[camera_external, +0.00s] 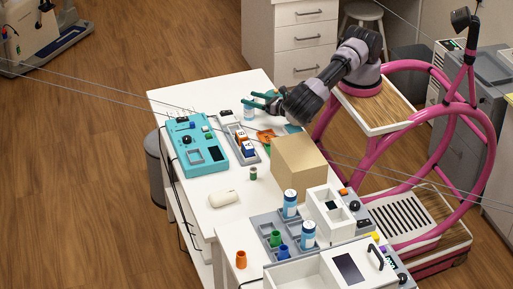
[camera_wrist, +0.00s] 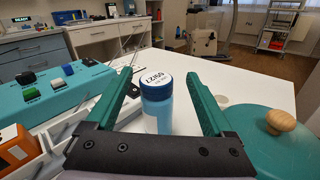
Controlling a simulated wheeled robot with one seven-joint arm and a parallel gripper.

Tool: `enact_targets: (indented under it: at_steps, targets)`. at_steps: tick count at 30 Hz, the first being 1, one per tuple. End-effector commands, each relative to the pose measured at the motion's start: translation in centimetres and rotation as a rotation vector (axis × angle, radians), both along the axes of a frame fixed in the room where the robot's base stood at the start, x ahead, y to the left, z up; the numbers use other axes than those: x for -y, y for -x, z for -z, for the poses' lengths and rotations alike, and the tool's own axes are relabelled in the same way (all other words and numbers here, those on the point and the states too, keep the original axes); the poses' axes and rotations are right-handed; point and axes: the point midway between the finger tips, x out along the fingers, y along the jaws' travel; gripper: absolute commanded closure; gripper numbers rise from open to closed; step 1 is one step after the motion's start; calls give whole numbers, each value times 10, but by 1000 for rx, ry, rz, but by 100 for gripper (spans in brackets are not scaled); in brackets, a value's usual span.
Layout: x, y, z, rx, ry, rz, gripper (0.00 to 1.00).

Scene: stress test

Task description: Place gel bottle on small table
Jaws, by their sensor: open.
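In the external view my gripper (camera_external: 251,99) reaches over the far part of the white table, and the bottle (camera_external: 248,115) shows just below the fingertips. The white tabletop (camera_external: 185,95) bears it. Which surface is the small table I cannot tell for sure.
A teal device with buttons (camera_external: 200,148) and a grey tray with small blocks (camera_external: 240,143) lie left of the bottle. A teal lid with a wooden knob (camera_wrist: 262,145) is close on the right. A cardboard box (camera_external: 300,165) and blue-white bottles (camera_external: 290,204) stand nearer the front.

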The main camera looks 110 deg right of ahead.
Motion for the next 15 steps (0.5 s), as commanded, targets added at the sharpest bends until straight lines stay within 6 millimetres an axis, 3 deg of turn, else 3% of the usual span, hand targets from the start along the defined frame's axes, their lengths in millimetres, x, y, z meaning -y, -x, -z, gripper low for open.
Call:
enact_targets:
  at_steps: [6,15]
  targets:
    - [-3,-1,5,-76,100,-62,14]
    - [22,-26,5,-73,97,-59,14]
